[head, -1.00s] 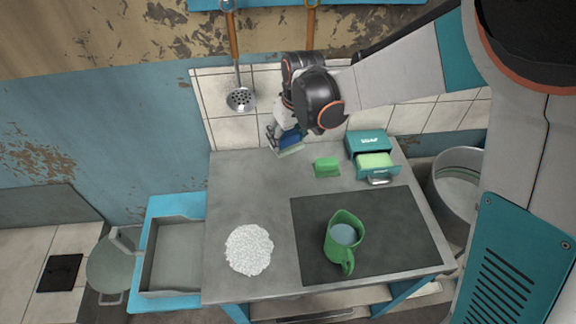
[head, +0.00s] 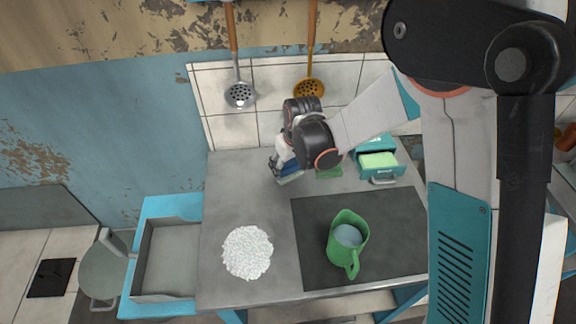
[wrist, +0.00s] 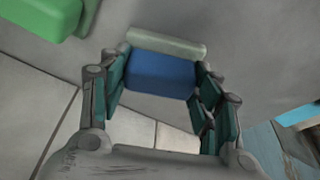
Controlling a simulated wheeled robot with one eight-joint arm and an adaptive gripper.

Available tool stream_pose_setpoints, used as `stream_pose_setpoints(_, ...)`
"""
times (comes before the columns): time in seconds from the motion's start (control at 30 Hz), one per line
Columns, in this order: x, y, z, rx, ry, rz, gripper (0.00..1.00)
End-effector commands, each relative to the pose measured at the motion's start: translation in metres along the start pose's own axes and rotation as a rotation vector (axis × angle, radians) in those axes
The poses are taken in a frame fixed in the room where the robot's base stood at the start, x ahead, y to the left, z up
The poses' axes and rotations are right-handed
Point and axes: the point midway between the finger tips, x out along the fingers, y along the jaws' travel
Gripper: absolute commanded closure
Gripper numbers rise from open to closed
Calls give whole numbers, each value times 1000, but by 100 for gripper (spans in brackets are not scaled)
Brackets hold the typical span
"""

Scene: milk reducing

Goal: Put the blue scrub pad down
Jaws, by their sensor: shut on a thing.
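The blue scrub pad (wrist: 160,75) is between the fingers of my gripper (wrist: 163,88) in the wrist view, with a pale grey-green strip along its far edge. In the head view the pad (head: 290,171) shows only in part below my gripper (head: 280,166), over the back of the grey counter (head: 235,205) near the tiled wall. My gripper is shut on the pad. My wrist hides much of it, and I cannot tell whether the pad touches the counter.
A green block (head: 328,173) lies to the right, partly hidden by my arm. A green jug (head: 347,240) stands on the dark mat (head: 395,222).

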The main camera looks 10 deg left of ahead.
Motion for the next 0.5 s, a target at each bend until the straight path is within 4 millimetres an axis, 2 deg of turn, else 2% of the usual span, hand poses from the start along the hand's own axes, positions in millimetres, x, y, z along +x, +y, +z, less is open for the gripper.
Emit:
stream_pose_setpoints(0.23, 3, 0, 1, 0, 0, 0, 68)
stream_pose_setpoints(0.27, 2, 0, 0, 0, 0, 0, 38)
stream_pose_setpoints(0.33, 2, 0, 0, 0, 0, 0, 22)
stream_pose_setpoints(0.5, 1, 0, 0, 0, 0, 0, 22)
